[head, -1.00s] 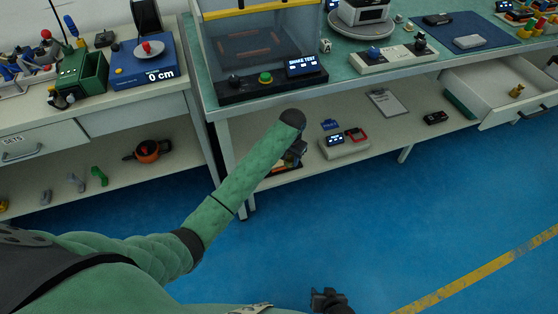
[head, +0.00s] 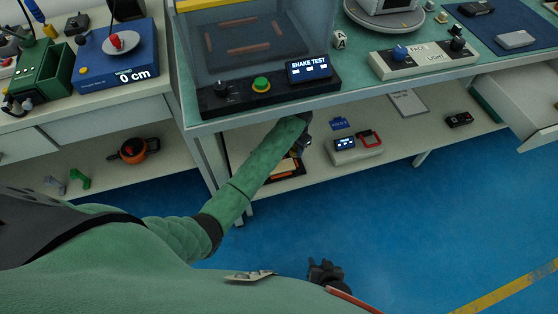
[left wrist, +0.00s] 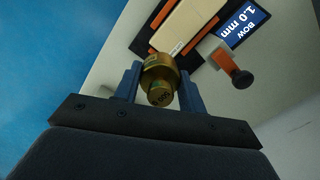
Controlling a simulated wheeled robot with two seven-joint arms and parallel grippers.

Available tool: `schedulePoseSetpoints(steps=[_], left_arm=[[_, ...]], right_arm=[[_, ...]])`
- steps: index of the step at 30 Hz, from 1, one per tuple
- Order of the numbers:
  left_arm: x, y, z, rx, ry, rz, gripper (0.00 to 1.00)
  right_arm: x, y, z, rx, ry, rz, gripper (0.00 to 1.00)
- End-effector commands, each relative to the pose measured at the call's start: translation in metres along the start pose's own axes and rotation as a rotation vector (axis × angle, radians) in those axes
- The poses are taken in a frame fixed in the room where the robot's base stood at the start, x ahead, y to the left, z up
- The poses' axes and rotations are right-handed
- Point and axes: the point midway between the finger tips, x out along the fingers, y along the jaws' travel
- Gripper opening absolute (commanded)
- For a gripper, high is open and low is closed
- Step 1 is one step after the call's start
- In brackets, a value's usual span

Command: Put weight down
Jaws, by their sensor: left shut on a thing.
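My left gripper (left wrist: 159,84) is shut on a brass weight (left wrist: 158,70), seen between its two blue-grey fingers in the left wrist view. Beyond the weight is a bow gauge with a display (left wrist: 243,20) reading "BOW 1.0 mm" and a pale board (left wrist: 188,25) between orange parts. I cannot tell whether the weight touches the board. In the head view my left arm reaches under the table, and its gripper (head: 304,137) is mostly hidden; the board (head: 285,168) shows beside it on the lower shelf. My right gripper (head: 325,274) hangs low over the floor, its jaws unclear.
The tabletop edge with the shake test box (head: 270,90) lies above my left arm. An open drawer (head: 520,105) juts out at right. The blue floor is clear.

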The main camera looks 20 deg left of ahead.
Motion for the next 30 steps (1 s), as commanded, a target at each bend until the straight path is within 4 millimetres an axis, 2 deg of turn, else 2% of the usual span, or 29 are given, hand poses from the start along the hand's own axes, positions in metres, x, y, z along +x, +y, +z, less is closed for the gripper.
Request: schedulePoseSetpoints(steps=[6,12,17,27,30], left_arm=[[0.025,-0.021,0.032,-0.001,-0.001,-0.001,0.01],[0.038,-0.033,0.05,0.0,0.0,0.0,0.01],[0.043,-0.035,0.053,0.0,0.002,0.0,0.01],[0.079,-0.035,0.051,-0.001,0.0,-0.001,0.01],[0.081,-0.035,0.051,0.0,0.002,-0.001,0.01]], right_arm=[[0.0,0.0,0.0,0.0,0.0,0.0,0.36],[0.001,0.0,0.0,0.0,0.001,0.0,0.36],[0.001,-0.001,0.0,0.0,0.002,-0.001,0.36],[0.004,0.0,0.004,0.001,0.001,0.0,0.36],[0.004,0.001,0.004,0.001,0.0,0.0,0.36]])
